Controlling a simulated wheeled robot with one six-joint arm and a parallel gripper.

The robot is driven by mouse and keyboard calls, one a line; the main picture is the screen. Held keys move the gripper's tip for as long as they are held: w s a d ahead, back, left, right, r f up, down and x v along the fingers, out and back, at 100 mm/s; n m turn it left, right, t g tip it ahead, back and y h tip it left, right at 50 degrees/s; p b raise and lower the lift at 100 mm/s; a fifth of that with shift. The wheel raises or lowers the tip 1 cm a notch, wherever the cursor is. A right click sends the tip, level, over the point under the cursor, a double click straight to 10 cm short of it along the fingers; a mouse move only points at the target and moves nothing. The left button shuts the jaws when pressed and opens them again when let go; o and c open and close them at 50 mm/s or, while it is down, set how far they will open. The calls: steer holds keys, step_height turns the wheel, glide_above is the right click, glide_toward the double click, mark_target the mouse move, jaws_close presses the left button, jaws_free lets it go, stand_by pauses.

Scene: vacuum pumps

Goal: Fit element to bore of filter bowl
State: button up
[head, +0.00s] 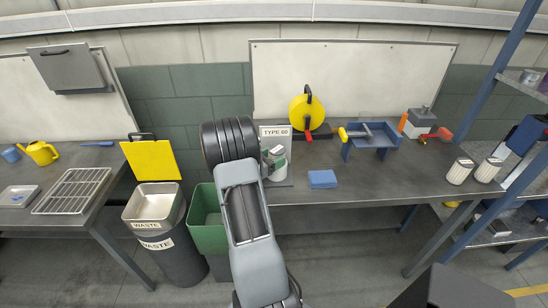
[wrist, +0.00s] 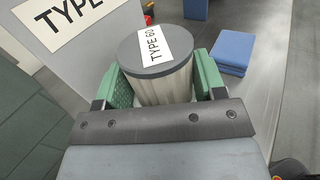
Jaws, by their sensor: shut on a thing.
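My gripper (wrist: 166,82) is shut on a pale pleated filter element (wrist: 166,90) with a dark grey cap. A "TYPE 60" label is stuck on the cap. The green finger pads press on both sides of the element. In the head view my gripper (head: 274,158) is beyond my arm, beside a grey panel with a "TYPE 60" sign (head: 275,131); the element shows partly there. Its lower end is hidden, so I cannot tell what it touches. I cannot make out the filter bowl or its bore; my arm hides part of the bench.
Blue folded cloths (head: 322,179) lie right of my gripper. Behind are a yellow round device (head: 307,112) and a blue cradle (head: 371,141). Two pale elements (head: 460,171) stand at the bench's right. Waste bins (head: 160,228) stand left. The bench's front middle is clear.

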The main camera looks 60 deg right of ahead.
steer(key=o, duration=1)
steer(key=shift+o, duration=0.2)
steer(key=b+v, duration=0.2)
steer(key=v, duration=1.2)
steer(key=shift+d, duration=0.1)
